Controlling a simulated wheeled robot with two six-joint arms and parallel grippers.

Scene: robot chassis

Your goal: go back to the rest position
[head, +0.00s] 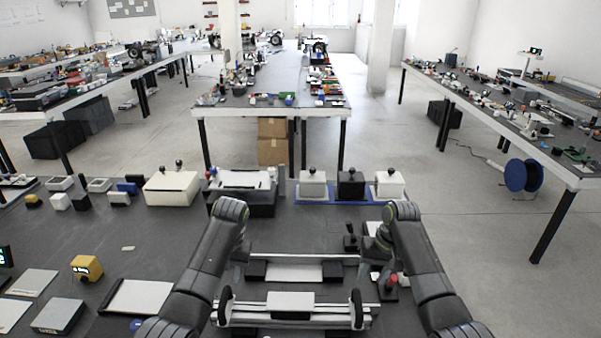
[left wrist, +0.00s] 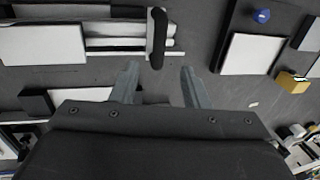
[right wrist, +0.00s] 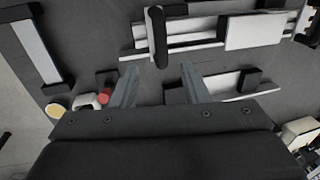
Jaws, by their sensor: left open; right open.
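The robot chassis (head: 290,306), white rails with a central white block and upright black end pieces, lies at the front middle of the dark table. My left gripper (left wrist: 160,80) is open and empty above the table; one black end piece (left wrist: 157,38) shows just beyond its fingers. My right gripper (right wrist: 158,80) is open and empty; the other black end piece (right wrist: 157,38) shows beyond its fingers. Both grippers look apart from the chassis. In the head view both arms bend down on either side of it, and the arm links partly hide the grippers.
A second white rail part (head: 295,270) lies behind the chassis. A red-topped part (head: 391,281) stands close by on the right. A yellow block (head: 87,268) and white panels are at left. White boxes (head: 172,188) line the table's back edge. The middle left is mostly clear.

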